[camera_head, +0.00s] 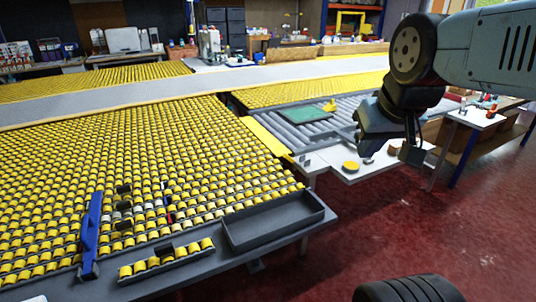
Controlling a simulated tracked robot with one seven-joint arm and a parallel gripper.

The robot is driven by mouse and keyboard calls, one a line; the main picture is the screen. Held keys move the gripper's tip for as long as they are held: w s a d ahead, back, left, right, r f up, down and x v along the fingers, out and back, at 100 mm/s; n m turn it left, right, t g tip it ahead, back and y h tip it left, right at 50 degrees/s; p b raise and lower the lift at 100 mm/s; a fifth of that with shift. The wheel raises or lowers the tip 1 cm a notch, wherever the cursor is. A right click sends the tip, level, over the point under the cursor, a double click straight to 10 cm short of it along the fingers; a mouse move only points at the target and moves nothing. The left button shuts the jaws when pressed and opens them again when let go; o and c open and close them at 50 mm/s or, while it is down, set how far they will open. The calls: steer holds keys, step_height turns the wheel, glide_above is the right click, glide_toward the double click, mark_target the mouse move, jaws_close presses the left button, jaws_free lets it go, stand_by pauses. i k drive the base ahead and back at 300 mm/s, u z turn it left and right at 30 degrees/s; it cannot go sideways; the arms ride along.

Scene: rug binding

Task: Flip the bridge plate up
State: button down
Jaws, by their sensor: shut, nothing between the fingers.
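The bridge plate (264,136) looks to be the flat yellow strip between the big yellow roller table and the grey roller section. It seems to lie about level with both, with its near end by the table corner. My gripper (411,154) is at the right, pointing down, shut and empty. It is well to the right of the plate, not touching it, above or in front of the white side shelf. The fingertips are small and dark here.
The roller table (120,180) fills the left, with a blue bar (91,235) and an empty grey tray (273,220) at its front. A green board (306,113) lies on the grey rollers (335,120). The white shelf (375,164) holds small items. Red floor (420,235) is open at right.

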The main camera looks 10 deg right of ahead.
mark_target(276, 146)
steer(key=i, duration=0.85)
steer(key=z, duration=0.05)
